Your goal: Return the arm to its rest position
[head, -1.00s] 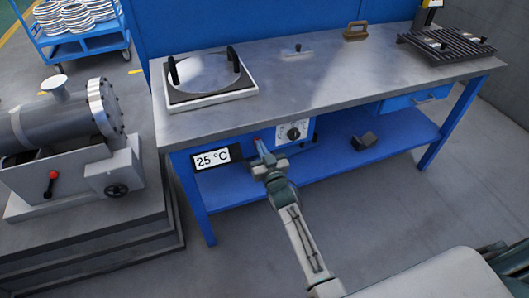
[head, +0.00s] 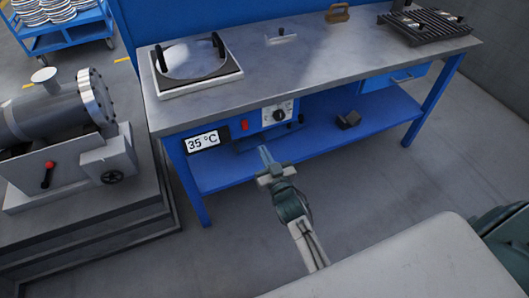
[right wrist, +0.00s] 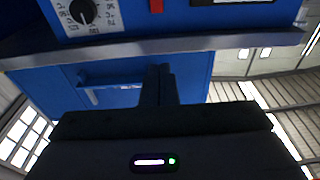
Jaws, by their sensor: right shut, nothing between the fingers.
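My right gripper (head: 265,156) is shut and empty. In the head view it hangs over the floor in front of the blue workbench (head: 427,112), apart from the control panel (head: 267,119). The panel carries a dial (head: 279,115) and a red switch (head: 245,125). The display (head: 202,142) left of it reads 35 °C. In the right wrist view the closed fingers (right wrist: 159,86) point toward the bench, with the dial (right wrist: 83,11) and red switch (right wrist: 156,5) at the top edge. My left gripper is not in view.
On the benchtop (head: 310,62) are a round plate with two black handles (head: 192,60), a brown-handled tool (head: 338,12) and a black rack (head: 425,27). A dark block (head: 348,120) lies on the lower shelf. A machine with a flanged cylinder (head: 58,108) stands at the left. The floor before the bench is clear.

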